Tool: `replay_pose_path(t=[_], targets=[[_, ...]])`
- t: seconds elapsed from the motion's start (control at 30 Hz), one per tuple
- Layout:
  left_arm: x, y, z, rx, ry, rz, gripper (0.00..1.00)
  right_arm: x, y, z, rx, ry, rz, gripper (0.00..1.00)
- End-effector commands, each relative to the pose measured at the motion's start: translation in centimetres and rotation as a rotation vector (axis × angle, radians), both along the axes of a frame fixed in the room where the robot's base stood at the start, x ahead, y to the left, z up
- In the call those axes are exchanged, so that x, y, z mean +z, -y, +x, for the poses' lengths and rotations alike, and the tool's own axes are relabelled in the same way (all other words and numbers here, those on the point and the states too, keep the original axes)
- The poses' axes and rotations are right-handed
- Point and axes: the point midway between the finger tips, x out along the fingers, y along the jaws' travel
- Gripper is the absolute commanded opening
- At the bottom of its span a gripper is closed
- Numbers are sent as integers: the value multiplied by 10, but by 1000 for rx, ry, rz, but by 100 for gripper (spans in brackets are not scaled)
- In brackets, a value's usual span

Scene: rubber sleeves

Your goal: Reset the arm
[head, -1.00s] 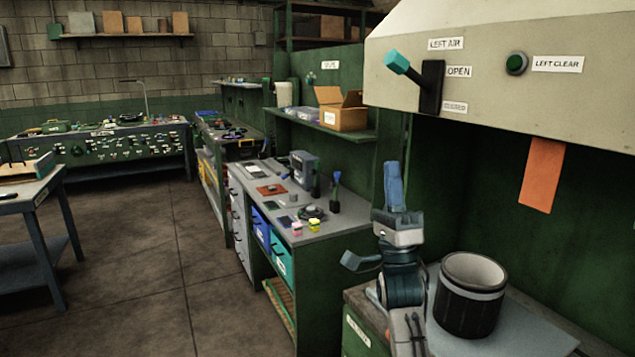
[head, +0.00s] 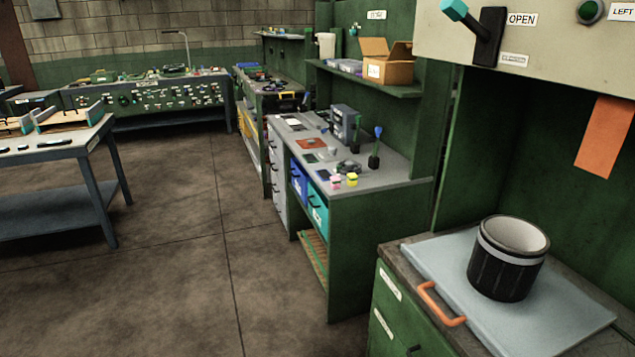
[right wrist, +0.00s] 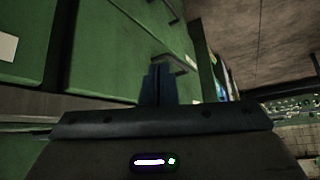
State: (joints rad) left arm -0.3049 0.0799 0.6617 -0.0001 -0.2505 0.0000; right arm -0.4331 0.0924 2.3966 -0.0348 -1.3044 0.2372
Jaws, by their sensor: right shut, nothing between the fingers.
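No arm or gripper of mine shows in the head view now. In the right wrist view my right gripper (right wrist: 156,84) is shut, its two dark blue fingers together with nothing between them. Beyond it are green drawer fronts (right wrist: 110,45) with dark handles, and the fingers appear apart from them, though the gap is hard to judge. A dark cylinder with a pale band and open top, the sleeve (head: 508,258), stands upright on a light grey plate (head: 440,262) at the right of the head view. My left gripper is out of view.
The plate has an orange handle (head: 441,304) and lies on a green cabinet (head: 392,318). Above hangs a beige panel (head: 555,40) with a teal-tipped lever. A cluttered green workbench (head: 375,180) stands in the middle. The floor (head: 185,260) to the left is clear.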

Motion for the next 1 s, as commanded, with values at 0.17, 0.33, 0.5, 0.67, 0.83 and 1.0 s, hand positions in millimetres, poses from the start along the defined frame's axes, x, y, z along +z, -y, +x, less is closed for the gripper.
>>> replay_pose_path(t=[0.17,0.33,0.5,0.67,0.83,1.0], targets=[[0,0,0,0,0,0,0,-18,1,-60,116,-207,-71,0],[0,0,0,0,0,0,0,-28,2,-109,223,-377,-117,0],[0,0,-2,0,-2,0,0,-72,6,-91,211,-380,-111,0],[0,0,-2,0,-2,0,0,-116,9,-83,205,-394,-107,0],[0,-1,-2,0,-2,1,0,-178,15,-78,199,-416,-102,0],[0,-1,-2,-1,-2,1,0,-267,24,-87,192,-448,-97,0]])
